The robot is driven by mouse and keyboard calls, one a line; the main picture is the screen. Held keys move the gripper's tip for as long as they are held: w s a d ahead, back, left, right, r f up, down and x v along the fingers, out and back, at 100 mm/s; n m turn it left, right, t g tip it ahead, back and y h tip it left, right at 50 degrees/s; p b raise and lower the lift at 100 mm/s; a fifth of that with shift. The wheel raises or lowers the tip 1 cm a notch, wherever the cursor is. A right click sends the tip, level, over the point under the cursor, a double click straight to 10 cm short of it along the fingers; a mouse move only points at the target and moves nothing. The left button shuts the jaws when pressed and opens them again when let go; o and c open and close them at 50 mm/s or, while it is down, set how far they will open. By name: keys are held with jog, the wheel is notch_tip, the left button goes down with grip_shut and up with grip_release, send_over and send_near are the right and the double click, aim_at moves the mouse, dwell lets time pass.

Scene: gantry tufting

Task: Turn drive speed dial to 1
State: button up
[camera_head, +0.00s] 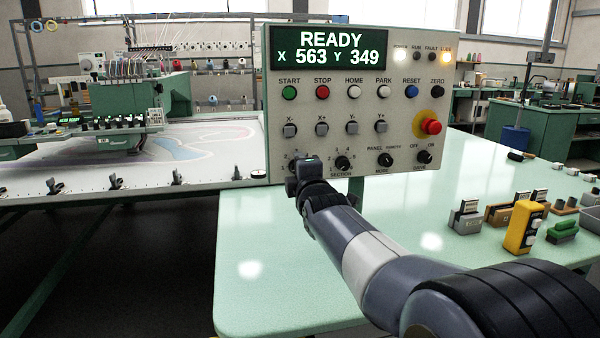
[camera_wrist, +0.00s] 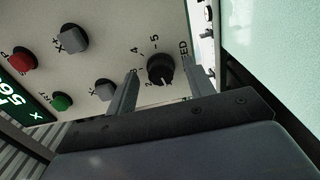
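The drive speed dial (camera_wrist: 160,69) is a round black knob on the pale control panel (camera_wrist: 120,35). In the wrist view the printed numbers 2, 4 and 5 show around it, with part of the word SPEED beside it. A white mark shows on the knob's lower side; I cannot tell which number it meets. My gripper (camera_wrist: 162,88) is open, one finger on each side of the dial, with a visible gap at both sides. In the head view my gripper (camera_head: 308,168) is at the panel's lower left corner and mostly hides the dial.
A similar black dial (camera_head: 343,163) is just right of my gripper, with a mode knob (camera_head: 385,160) further along. Push buttons and a red emergency stop (camera_head: 430,126) are above. The display (camera_head: 329,48) reads READY. The green table (camera_head: 270,270) below is clear near my arm.

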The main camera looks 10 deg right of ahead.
jog(key=shift+s, duration=0.1)
jog(key=s, duration=1)
jog(key=shift+s, duration=0.35)
jog(key=shift+w, duration=0.15)
jog(key=w, duration=1)
jog(key=shift+w, duration=0.3)
jog(key=shift+s, duration=0.1)
